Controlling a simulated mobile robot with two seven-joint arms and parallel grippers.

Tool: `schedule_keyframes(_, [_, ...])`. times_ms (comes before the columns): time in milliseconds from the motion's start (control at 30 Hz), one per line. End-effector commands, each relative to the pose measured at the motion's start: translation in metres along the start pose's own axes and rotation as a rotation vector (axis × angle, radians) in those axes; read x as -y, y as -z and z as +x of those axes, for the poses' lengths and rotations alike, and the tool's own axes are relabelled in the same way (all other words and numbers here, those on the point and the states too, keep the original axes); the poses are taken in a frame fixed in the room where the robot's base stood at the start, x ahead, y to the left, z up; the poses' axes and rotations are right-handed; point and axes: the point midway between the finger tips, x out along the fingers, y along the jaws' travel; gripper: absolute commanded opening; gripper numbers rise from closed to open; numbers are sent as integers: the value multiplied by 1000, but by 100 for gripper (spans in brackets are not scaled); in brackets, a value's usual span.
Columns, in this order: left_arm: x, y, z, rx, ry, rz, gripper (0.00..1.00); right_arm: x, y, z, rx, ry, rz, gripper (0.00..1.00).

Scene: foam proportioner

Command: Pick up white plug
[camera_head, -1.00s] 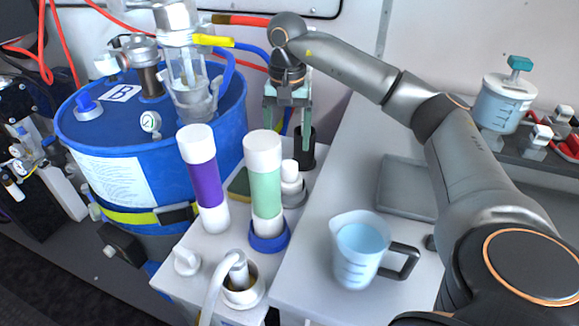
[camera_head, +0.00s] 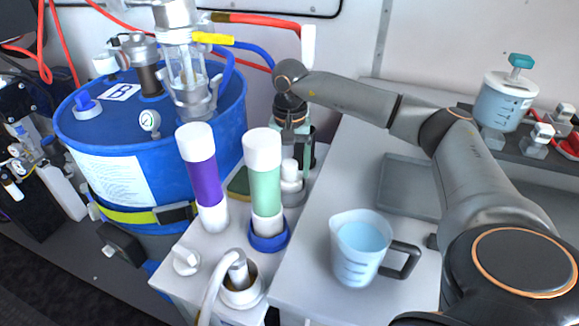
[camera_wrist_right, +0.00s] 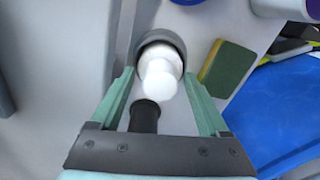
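The white plug (camera_head: 290,172) stands upright in a grey ring holder (camera_head: 292,196) on the light grey bench, just right of the green-banded bottle. It also shows in the wrist view (camera_wrist_right: 160,78). My right gripper (camera_wrist_right: 159,76) is open, its two green fingers on either side of the plug, with a visible gap at each side. In the head view my right gripper (camera_head: 293,150) comes down from above and behind the plug; the bottle and plug partly hide its fingers. My left gripper is not in view.
A black cylinder (camera_wrist_right: 145,117) stands close beside the plug. The green-banded bottle (camera_head: 264,185), a purple-banded bottle (camera_head: 203,180) and a green-yellow sponge (camera_wrist_right: 228,68) are nearby. A measuring jug (camera_head: 358,250) stands on the right-hand surface. A blue drum (camera_head: 100,150) is at left.

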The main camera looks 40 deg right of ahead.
Motion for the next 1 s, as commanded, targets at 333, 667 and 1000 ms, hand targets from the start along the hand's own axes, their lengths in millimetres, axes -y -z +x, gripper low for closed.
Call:
schedule_keyframes(333, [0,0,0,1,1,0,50,0,0,-1,0,0,0,38])
schedule_keyframes(667, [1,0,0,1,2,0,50,0,0,-1,0,0,0,1])
schedule_keyframes(1000, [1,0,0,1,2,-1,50,0,0,-1,0,1,0,0])
